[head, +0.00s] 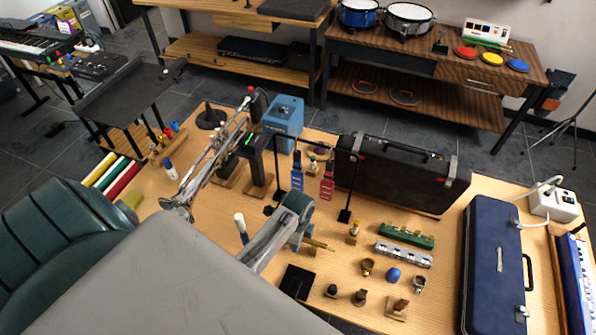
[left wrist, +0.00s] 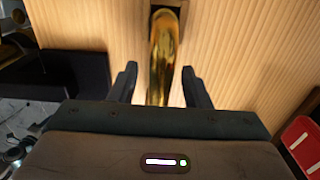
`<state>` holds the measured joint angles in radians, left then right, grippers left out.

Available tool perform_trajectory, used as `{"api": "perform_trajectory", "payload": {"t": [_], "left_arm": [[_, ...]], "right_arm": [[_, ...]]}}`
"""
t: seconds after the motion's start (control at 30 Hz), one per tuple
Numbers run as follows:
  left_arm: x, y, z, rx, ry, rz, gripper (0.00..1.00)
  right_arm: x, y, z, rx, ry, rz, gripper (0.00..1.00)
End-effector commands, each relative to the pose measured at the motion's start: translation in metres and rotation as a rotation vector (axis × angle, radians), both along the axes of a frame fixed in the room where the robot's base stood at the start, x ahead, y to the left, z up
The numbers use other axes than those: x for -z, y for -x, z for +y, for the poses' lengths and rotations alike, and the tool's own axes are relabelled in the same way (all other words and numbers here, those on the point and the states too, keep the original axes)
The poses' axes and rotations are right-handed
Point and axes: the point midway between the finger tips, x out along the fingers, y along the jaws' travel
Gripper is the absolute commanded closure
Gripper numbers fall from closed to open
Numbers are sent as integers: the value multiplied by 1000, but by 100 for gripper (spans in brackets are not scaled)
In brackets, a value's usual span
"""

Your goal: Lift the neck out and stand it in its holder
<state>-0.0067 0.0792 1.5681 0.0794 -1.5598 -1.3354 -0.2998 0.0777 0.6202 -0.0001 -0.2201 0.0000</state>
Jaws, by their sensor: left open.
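The brass neck (left wrist: 163,50) is a curved gold tube in the left wrist view, running from a small wooden piece (left wrist: 182,6) at the top down between my fingers. Its gold end (head: 320,244) shows in the head view, just right of my left wrist. My left gripper (left wrist: 159,70) is open, one finger on each side of the tube, with gaps visible. In the head view my left arm comes from the lower left, and its wrist hides most of the gripper and neck. I cannot tell which stand is the neck's holder.
A black flat piece (head: 297,282) lies near the table's front edge. Red (head: 327,187) and blue (head: 297,172) upright items stand behind my wrist. A black case (head: 400,172), a blue case (head: 490,265), a silver instrument (head: 215,150) and several small parts crowd the table.

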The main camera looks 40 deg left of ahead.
Motion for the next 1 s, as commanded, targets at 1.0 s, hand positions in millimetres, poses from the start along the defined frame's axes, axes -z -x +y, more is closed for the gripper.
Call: {"api": "perform_trajectory", "payload": {"t": [1.0], "left_arm": [[-103, 0, 0, 0, 0, 1, 57]], "right_arm": [[26, 0, -3, -1, 3, 0, 64]]}}
